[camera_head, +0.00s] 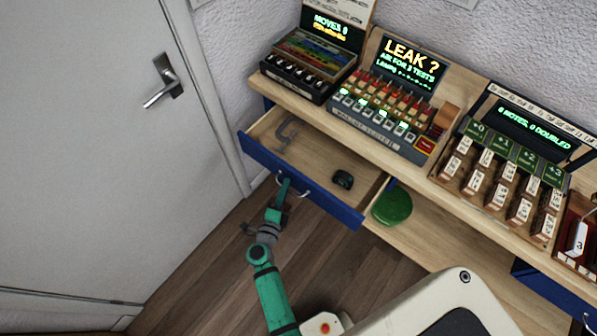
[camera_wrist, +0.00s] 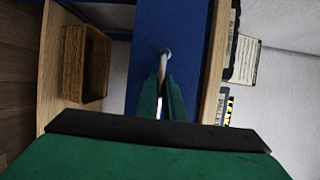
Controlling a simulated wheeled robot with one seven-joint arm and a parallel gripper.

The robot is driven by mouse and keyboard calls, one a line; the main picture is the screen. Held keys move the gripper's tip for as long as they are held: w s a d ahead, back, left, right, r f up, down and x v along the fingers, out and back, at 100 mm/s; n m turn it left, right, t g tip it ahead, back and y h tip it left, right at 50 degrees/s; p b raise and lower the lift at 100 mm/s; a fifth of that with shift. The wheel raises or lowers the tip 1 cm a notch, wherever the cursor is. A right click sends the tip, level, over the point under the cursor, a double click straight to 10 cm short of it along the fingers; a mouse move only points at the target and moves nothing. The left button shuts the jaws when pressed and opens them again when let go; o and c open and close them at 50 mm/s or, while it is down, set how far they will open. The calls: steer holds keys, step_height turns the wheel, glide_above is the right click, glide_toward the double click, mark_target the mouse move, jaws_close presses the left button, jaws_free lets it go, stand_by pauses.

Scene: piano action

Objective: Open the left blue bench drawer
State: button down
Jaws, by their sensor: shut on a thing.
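The left blue bench drawer (camera_head: 332,205) stands pulled out from under the bench top, and its wooden inside shows. Its pale metal handle (camera_head: 304,193) is on the blue front. My gripper (camera_head: 284,188) is at the left part of this handle, its fingers shut on it. In the wrist view the fingers (camera_wrist: 165,98) close around the handle (camera_wrist: 165,53), with the blue drawer front (camera_wrist: 190,30) behind. The fingers hide part of the handle.
A grey hooked thing (camera_head: 285,131) and a small black thing (camera_head: 343,180) lie in the drawer. A green round thing (camera_head: 392,207) is right of it. Another blue drawer (camera_head: 550,292) is at lower right. A door (camera_head: 90,130) stands left. Several devices, including the leak tester (camera_head: 385,120), stand on the bench.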

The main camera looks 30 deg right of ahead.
steer(key=s+a, duration=0.4)
steer(key=a, duration=0.7)
steer(key=shift+s, duration=0.25)
steer(key=c, duration=2.1)
jaws_free()
steer(key=v, duration=1)
steer(key=shift+s+a, duration=0.25)
steer(key=shift+s, duration=0.1)
